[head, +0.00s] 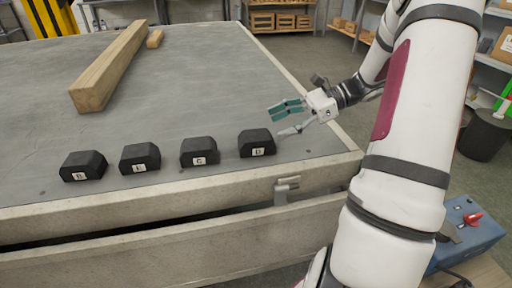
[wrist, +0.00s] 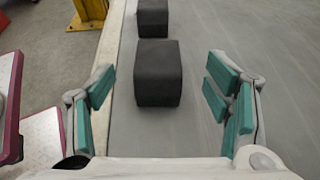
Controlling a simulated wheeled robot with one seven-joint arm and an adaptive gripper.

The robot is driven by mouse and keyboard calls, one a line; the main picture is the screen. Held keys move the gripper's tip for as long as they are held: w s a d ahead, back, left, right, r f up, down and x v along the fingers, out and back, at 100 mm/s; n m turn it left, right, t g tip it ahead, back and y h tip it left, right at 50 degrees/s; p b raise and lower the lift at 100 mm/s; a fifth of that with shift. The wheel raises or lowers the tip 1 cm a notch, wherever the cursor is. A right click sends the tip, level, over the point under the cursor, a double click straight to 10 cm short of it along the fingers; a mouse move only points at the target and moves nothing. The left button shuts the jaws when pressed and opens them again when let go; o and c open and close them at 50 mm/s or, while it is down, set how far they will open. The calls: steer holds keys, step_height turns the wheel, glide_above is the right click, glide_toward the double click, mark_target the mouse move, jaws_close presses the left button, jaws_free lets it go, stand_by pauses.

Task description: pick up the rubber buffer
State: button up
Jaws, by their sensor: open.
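Several black rubber buffers stand in a row along the near edge of the grey trailer bed (head: 180,75). Each has a small white letter label on its front. The rightmost buffer (head: 257,143) seems to be marked D; to its left is one marked C (head: 199,152). My gripper (head: 282,120) is open and empty, just above and right of the rightmost buffer. In the wrist view my gripper (wrist: 160,85) has its teal-padded fingers spread wide, with the nearest buffer (wrist: 158,75) ahead between them, apparently untouched. Another buffer (wrist: 153,18) stands beyond it.
Two more buffers (head: 139,158) (head: 83,166) continue the row to the left. A metal latch (head: 287,188) sits on the bed's near side.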

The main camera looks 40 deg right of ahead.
mark_target(261, 134)
steer(key=shift+b+x, duration=0.3)
steer(key=shift+x, duration=0.9)
steer(key=shift+f+b+x, duration=0.25)
steer(key=shift+b+x, duration=0.55)
steer(key=shift+x, duration=0.55)
steer(key=shift+f+b+x, duration=0.3)
steer(key=shift+b+x, duration=0.45)
steer(key=shift+x, duration=0.55)
steer(key=shift+s+d+r, duration=0.1)
steer(key=shift+s+d, duration=0.05)
steer(key=c, duration=1.5)
steer(key=shift+o, duration=0.2)
